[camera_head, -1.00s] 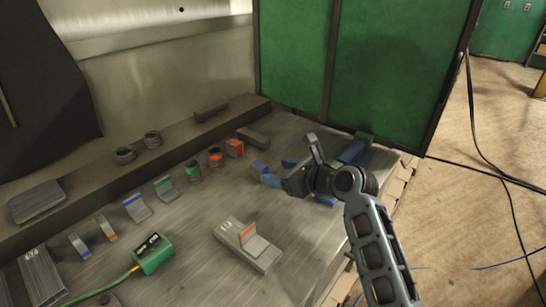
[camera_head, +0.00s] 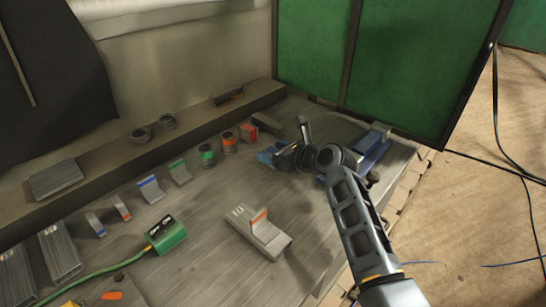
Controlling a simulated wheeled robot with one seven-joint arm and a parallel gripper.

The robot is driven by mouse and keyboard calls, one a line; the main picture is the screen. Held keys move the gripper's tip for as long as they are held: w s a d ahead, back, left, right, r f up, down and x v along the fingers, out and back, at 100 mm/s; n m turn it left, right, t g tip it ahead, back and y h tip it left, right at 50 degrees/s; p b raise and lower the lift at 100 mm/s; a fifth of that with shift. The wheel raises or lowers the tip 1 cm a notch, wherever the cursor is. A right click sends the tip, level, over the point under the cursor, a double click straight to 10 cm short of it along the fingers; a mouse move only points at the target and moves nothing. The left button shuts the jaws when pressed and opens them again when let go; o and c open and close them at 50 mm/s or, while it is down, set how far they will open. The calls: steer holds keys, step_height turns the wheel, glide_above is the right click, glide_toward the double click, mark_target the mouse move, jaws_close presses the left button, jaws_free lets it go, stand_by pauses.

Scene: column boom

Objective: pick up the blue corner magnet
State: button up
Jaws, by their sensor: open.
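My gripper (camera_head: 268,155) is open, with light blue fingers reaching left, low over the grey table. In the earlier head view a small block with a blue top stood just off the fingertips. Now the blue patches at the fingertips overlap, and I cannot tell block from finger or whether they touch. Its lower part is hidden by my gripper. A blue-striped angle bracket (camera_head: 151,190) stands farther left in the row, well apart from my gripper.
A red-faced block (camera_head: 249,134), an orange-banded cylinder (camera_head: 229,143) and a green-banded cylinder (camera_head: 207,155) stand close by on the left. A grey block with an orange-striped upright (camera_head: 258,235) lies in front. A green panel (camera_head: 400,75) closes off the back.

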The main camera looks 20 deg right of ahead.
steer(key=c, duration=1.2)
steer(key=shift+r, duration=0.1)
